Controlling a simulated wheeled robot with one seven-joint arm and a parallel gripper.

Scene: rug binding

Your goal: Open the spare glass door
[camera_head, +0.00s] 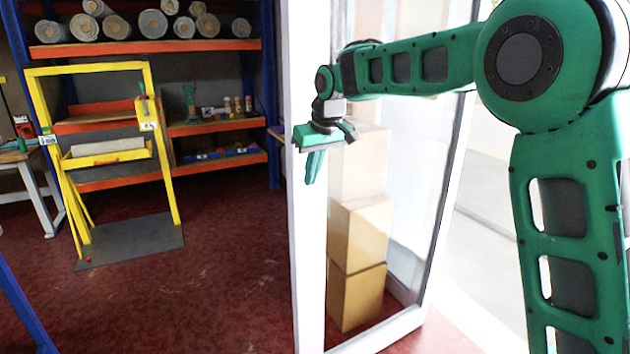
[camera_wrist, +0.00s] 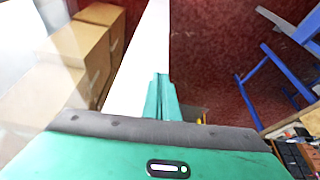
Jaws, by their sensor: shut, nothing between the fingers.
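The glass door (camera_head: 305,230) has a white frame and a clear pane, and it stands in the middle of the head view at an angle to me. Its white upright also shows in the wrist view (camera_wrist: 146,50), running away from my fingers. My gripper (camera_head: 313,170) is shut and empty, its fingers pointing down in front of the white upright. In the wrist view the closed fingers (camera_wrist: 161,92) lie along the right edge of that upright. I cannot tell whether they touch it. No handle is clearly visible.
Stacked cardboard boxes (camera_head: 358,235) show through the glass. A yellow frame (camera_head: 170,180) on a dark base stands at the left on open red floor (camera_head: 220,280). Orange shelves (camera_head: 150,47) behind hold several rolls. A workbench (camera_head: 20,155) is at the far left.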

